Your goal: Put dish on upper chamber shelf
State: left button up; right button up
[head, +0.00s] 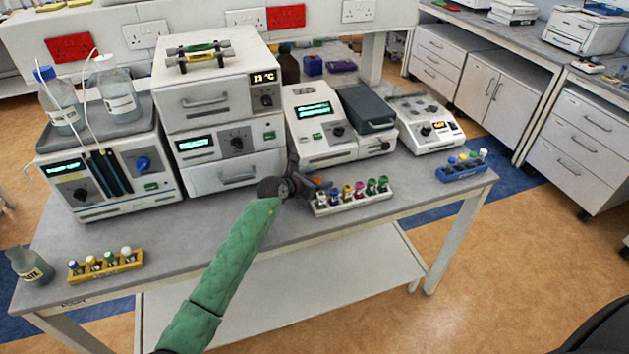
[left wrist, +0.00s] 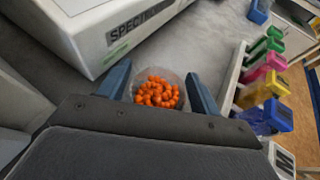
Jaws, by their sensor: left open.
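A small clear round dish (left wrist: 170,101) full of orange beads lies on the grey bench in the left wrist view. My left gripper (left wrist: 158,84) is open, with one blue finger on each side of the dish. Whether the fingers touch it is not clear. In the head view the left gripper (head: 318,183) is low over the bench, and the dish is mostly hidden there. The white stacked chamber unit (head: 212,100) stands behind and to the left, with handled fronts that look closed; no inner shelf shows. My right gripper is not in view.
A white rack of coloured-cap vials (head: 352,201) stands just right of the gripper. The spectrometer (head: 318,125) is close behind. A pump unit (head: 108,165) stands at left, a yellow vial rack (head: 106,266) at front left. The bench front between the racks is fairly clear.

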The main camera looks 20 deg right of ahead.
pick_arm(q)
jog(key=shift+w+d+f, duration=0.25)
jog(key=shift+d, duration=0.05)
jog(key=c, duration=0.8)
jog(key=shift+r, duration=0.15)
jog(key=shift+c, duration=0.2)
